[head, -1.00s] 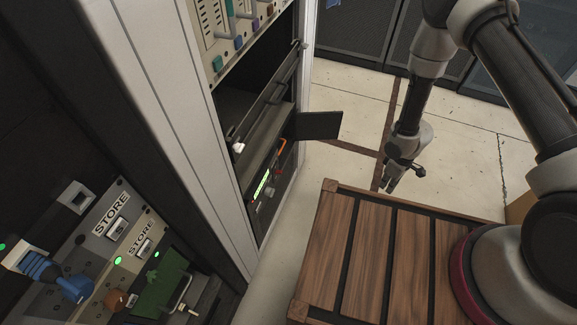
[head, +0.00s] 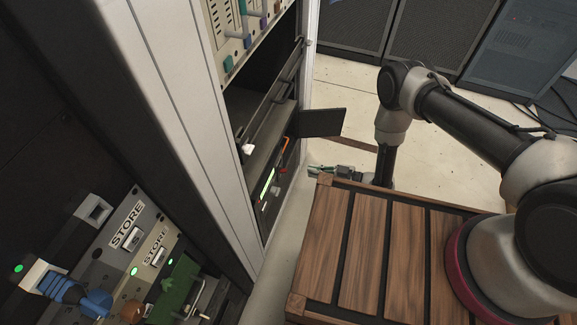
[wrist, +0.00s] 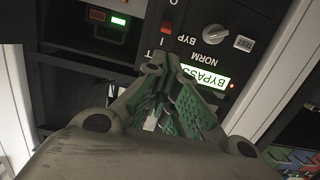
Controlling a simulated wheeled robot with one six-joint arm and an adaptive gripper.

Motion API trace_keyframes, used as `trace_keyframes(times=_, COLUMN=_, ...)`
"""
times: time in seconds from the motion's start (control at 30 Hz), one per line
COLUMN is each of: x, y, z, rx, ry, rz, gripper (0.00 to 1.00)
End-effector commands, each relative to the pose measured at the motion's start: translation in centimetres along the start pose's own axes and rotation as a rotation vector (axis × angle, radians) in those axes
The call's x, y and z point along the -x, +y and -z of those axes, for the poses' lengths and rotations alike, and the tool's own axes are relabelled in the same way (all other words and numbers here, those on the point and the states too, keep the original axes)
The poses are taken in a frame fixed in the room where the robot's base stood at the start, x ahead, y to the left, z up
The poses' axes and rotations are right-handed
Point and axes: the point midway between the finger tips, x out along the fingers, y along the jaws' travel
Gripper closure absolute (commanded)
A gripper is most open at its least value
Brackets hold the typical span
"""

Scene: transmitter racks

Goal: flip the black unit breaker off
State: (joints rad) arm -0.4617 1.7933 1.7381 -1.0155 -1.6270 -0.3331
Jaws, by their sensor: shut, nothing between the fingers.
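The black unit (head: 273,200), with a lit green display, sits low in the white rack in the head view. In the wrist view its black panel (wrist: 200,18) appears upside down. A small red rocker switch (wrist: 166,27), between O and I marks, looks like the breaker. Beside it are a BYP/NORM knob (wrist: 216,35), a TEST button (wrist: 243,43) and a lit BYPASS display (wrist: 205,78). My gripper (head: 314,170) points left at the unit, apart from it. In the wrist view my gripper (wrist: 158,72) is shut and empty, its tips below the switch and covering part of the panel.
A dark open flap (head: 320,122) juts from the rack just above my gripper. A slatted wooden crate top (head: 365,250) lies below and right of it.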

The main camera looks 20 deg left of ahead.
Motion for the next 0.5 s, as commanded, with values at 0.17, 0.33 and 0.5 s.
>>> trace_keyframes(times=0.17, x=0.0, y=0.0, z=0.0, rx=0.000, ry=-0.002, rz=0.000, gripper=1.00)
trace_keyframes(times=0.33, x=-0.6, y=0.0, z=-0.1, rx=0.001, ry=-0.003, rz=0.002, gripper=1.00)
trace_keyframes(times=0.5, x=-3.0, y=-0.1, z=0.0, rx=0.003, ry=-0.002, rz=0.005, gripper=1.00)
